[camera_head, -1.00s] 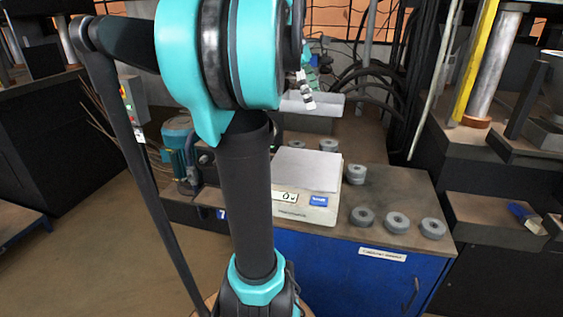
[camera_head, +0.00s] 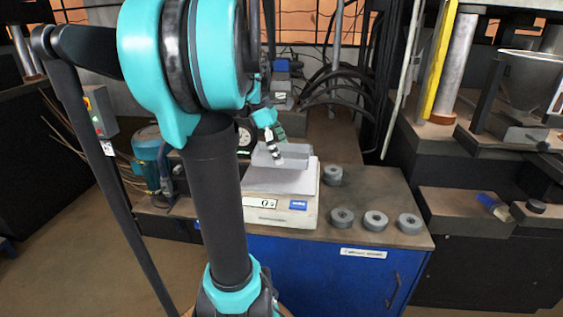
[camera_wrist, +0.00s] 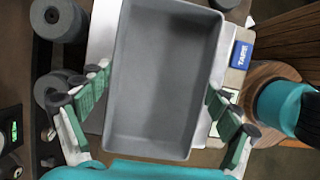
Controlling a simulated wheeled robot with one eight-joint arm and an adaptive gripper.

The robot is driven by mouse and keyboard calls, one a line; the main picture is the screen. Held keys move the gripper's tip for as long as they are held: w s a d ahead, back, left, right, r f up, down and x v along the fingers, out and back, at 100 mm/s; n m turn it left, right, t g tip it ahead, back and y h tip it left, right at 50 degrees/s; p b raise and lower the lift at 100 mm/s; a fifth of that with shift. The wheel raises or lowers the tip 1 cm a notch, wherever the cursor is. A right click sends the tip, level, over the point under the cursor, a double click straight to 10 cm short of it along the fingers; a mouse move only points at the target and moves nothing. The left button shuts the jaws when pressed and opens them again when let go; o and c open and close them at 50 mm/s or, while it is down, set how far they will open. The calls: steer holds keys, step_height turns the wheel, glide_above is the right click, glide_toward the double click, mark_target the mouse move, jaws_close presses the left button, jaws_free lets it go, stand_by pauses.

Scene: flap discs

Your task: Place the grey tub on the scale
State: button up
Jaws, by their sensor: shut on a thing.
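The grey tub (camera_head: 295,157) is a shallow open rectangular box. My gripper (camera_head: 270,143) is shut on it, and the wrist view shows green-padded fingers on both sides of the empty tub (camera_wrist: 165,75). The scale (camera_head: 280,212) is a pale box with a flat plate, a display and a blue button. The tub is over the rear part of the plate; I cannot tell whether it touches. In the wrist view, the tub hides most of the scale, and its blue TARE button (camera_wrist: 241,53) shows at the right.
Several grey flap discs (camera_head: 375,221) lie on the bench right of the scale, one (camera_head: 332,175) beside its back corner. A teal motor (camera_head: 147,160) stands at the left. Black cables (camera_head: 345,90) hang behind. The blue cabinet (camera_head: 320,275) is under the bench top.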

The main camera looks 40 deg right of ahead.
steer(key=shift+f, duration=1.95)
steer(key=o, duration=1)
steer(key=shift+f, duration=0.1)
